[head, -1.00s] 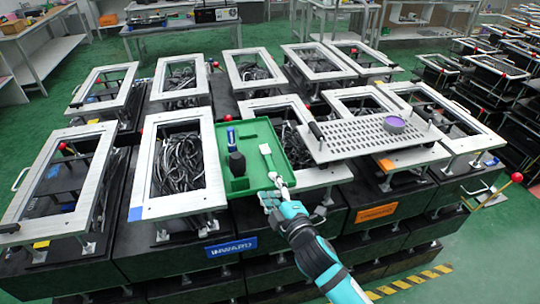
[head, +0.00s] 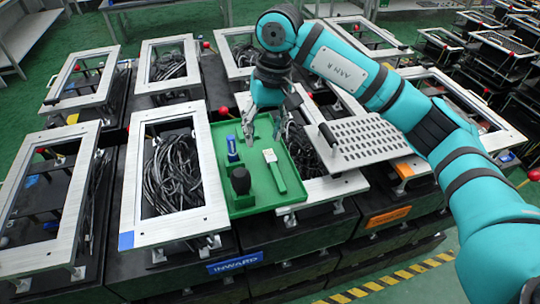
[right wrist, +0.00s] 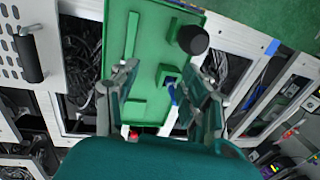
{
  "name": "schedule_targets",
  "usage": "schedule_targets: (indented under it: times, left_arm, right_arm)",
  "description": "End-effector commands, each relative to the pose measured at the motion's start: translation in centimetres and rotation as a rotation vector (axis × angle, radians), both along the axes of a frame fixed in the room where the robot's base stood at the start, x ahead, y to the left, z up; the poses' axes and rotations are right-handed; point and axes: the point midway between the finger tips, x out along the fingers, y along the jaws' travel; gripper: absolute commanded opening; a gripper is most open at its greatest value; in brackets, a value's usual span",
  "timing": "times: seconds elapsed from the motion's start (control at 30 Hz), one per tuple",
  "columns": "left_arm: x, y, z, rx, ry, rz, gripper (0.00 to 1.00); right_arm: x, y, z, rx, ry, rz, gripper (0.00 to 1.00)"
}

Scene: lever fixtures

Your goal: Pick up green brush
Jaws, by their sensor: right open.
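The green brush (head: 279,181), with a pale bristle end (head: 269,155), lies in the green tray (head: 294,206). My right gripper (head: 263,135) is open and empty above the far part of the tray, beyond the bristle end and apart from the brush. In the right wrist view the brush's green handle (right wrist: 132,36) shows at the left of the tray (right wrist: 170,20). Its bristle end is hidden behind a finger there. The spread fingers (right wrist: 162,95) stand over the tray. My left gripper is not in view.
A black-handled item (head: 240,182) and a blue item (head: 232,148) also stand in the tray. A perforated metal plate (head: 365,140) with a black handle is to the right. Metal frames over cable-filled boxes surround the tray.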

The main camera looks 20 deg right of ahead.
Motion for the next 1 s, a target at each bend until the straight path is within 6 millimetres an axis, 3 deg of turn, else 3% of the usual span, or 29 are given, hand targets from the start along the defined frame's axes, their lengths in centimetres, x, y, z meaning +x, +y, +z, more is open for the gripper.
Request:
schedule_targets:
  times: [0.1,0.2,0.7,1.0]
  left_arm:
    - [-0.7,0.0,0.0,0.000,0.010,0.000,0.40]
    - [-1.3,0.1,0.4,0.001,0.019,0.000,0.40]
    - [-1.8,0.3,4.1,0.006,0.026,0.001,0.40]
    - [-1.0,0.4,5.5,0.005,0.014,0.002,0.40]
  right_arm:
    - [0.7,-2.9,1.2,-0.120,-0.022,0.026,0.46]
    - [0.7,-3.7,0.8,-0.154,-0.020,0.034,0.46]
    - [0.5,-3.6,-9.0,-0.150,-0.017,0.034,0.46]
    - [0.4,-3.6,-11.3,-0.149,-0.017,0.033,0.46]
